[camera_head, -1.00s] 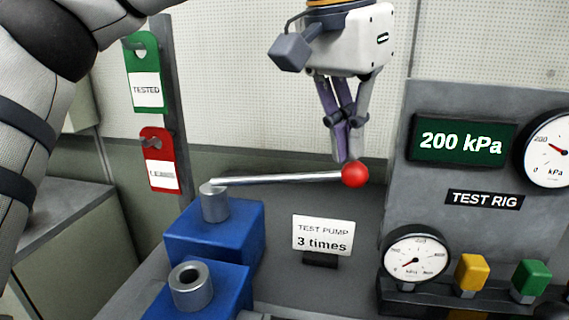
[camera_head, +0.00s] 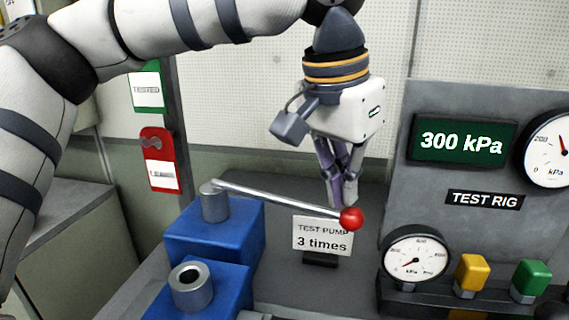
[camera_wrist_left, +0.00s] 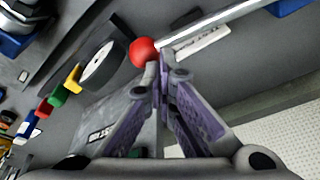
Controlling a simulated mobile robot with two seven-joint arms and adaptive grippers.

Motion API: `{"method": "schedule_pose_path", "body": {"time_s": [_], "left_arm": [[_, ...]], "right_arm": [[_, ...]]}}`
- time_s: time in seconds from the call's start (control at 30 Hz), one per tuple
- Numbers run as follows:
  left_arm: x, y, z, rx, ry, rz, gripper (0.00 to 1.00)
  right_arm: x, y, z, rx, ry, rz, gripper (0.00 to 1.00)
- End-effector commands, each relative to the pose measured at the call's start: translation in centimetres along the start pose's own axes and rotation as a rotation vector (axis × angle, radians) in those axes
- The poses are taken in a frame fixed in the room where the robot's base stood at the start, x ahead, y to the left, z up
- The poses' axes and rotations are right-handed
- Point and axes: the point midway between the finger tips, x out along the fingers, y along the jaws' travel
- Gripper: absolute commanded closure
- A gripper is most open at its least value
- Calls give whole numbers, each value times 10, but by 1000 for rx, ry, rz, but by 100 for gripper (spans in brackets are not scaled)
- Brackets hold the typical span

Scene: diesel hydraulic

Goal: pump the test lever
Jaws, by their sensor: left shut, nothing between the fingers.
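The test lever (camera_head: 280,196) is a metal rod with a red ball (camera_head: 352,218) at its free end. It slopes down to the right from a metal post on a blue pump block (camera_head: 213,236). My left gripper (camera_head: 343,203) is shut and empty, its fingertips right at the ball from above and behind. In the left wrist view the shut fingertips (camera_wrist_left: 159,66) are beside the red ball (camera_wrist_left: 144,51) and seem to touch it. The display (camera_head: 461,143) reads 300 kPa. A sign (camera_head: 323,237) says "TEST PUMP 3 times". My right gripper is out of view.
A second blue block (camera_head: 200,291) with an open metal socket stands in front. A round gauge (camera_head: 416,253), a yellow switch (camera_head: 472,273) and a green switch (camera_head: 530,279) are at the right. Green (camera_head: 147,88) and red (camera_head: 160,160) tags hang at the left.

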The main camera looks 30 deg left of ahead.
Motion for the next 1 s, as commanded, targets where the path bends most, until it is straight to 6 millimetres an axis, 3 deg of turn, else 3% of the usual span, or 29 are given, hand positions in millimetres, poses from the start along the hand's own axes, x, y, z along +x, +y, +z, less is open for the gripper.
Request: {"method": "schedule_pose_path", "body": {"time_s": [0.7, 1.0], "left_arm": [[-89, 0, -23, -1, 3, 1, 100], [-101, 0, -26, 0, 1, 1, 100]], "right_arm": [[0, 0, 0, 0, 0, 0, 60], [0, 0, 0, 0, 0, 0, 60]]}}
